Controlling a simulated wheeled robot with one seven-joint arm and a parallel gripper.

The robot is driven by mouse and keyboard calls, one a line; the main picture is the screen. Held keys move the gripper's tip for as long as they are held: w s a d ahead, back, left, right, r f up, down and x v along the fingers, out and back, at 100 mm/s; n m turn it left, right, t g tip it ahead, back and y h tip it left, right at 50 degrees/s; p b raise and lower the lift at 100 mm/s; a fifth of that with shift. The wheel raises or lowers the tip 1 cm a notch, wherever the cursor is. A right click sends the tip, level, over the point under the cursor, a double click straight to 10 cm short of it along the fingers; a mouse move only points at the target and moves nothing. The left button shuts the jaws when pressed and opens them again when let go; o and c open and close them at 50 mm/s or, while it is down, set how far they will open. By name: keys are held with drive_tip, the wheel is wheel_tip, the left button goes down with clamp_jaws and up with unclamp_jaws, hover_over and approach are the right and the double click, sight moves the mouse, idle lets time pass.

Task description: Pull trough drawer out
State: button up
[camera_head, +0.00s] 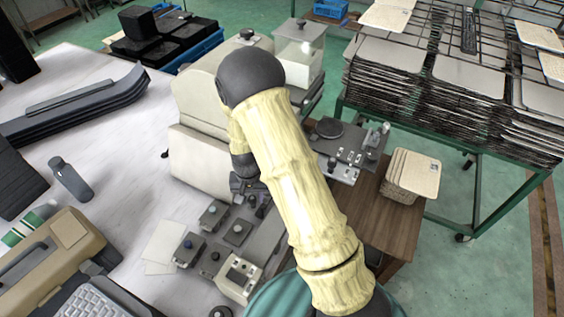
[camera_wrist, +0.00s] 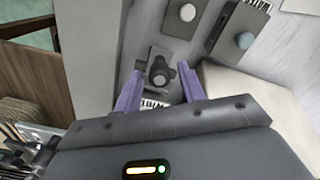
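My gripper (camera_head: 248,186) hangs under the pale arm, beside a cream machine (camera_head: 200,160) and above a grey panel with several knobbed units. In the wrist view, the two purple fingers of my gripper (camera_wrist: 161,70) are spread apart. A dark round knob (camera_wrist: 159,75) on a small grey mount shows between the fingertips. I cannot tell whether it lies between them or just beyond them, and no contact is clear. I cannot tell which part is the trough drawer. My arm hides part of the machine and panel in the head view.
Small grey units with knobs (camera_head: 213,214) stand close to the gripper. A bottle (camera_head: 70,178) and a tan case (camera_head: 55,255) are on the white table to the left. A wooden table (camera_head: 403,213) with stacked panels (camera_head: 413,172) and a rack (camera_head: 340,110) are right.

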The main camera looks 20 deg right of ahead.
drive_tip(key=shift+r+p, duration=1.75)
drive_tip(key=shift+r, duration=0.9)
drive_tip(key=shift+r, duration=0.2)
drive_tip(key=s+d+r+n+t, duration=0.1)
drive_tip(key=s+d+r, duration=0.3)
drive_tip(key=s+r, duration=0.3)
drive_tip(key=s+d+r+n+t, duration=0.1)
drive_tip(key=s+d+r+n, duration=0.1)
drive_tip(key=s+d+r, duration=0.2)
drive_tip(key=s+r, duration=0.3)
drive_tip(key=r, duration=0.4)
drive_tip(key=shift+s+r+t, duration=0.25)
drive_tip(key=shift+s+t, duration=0.05)
drive_tip(key=shift+w, duration=0.1)
